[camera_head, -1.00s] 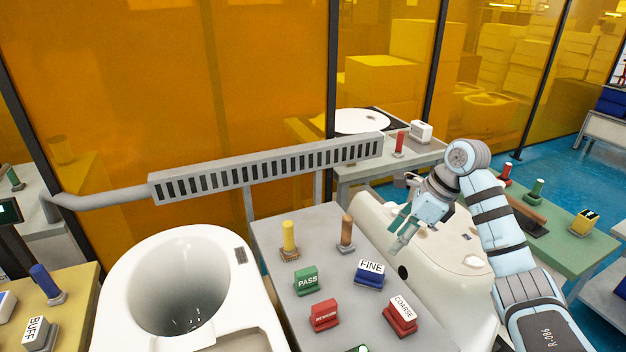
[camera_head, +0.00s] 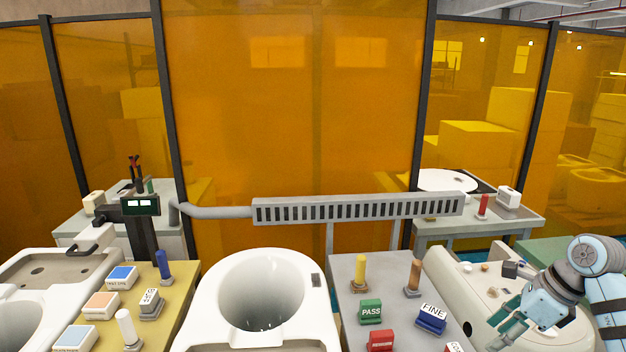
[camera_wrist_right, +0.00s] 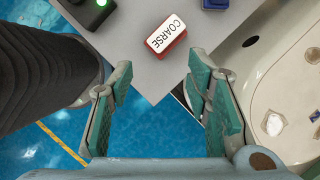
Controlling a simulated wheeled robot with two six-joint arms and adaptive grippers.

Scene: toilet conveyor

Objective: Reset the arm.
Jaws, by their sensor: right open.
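My right gripper (camera_head: 508,330) is at the lower right of the head view, in front of the white toilet body at the right. In the right wrist view its two teal-padded fingers (camera_wrist_right: 163,108) are spread apart with nothing between them. Past the fingertips lies the grey table's corner with the red COARSE block (camera_wrist_right: 166,36). Blue floor shows below the fingers. My left gripper is in neither view.
A toilet bowl (camera_head: 213,331) stands in the middle. The grey table (camera_head: 345,270) carries a green PASS block (camera_head: 371,311), a blue FINE block (camera_head: 432,318) and pegs. A yellow table (camera_head: 187,290) with blocks is at left. A slotted grey duct (camera_head: 355,208) runs behind.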

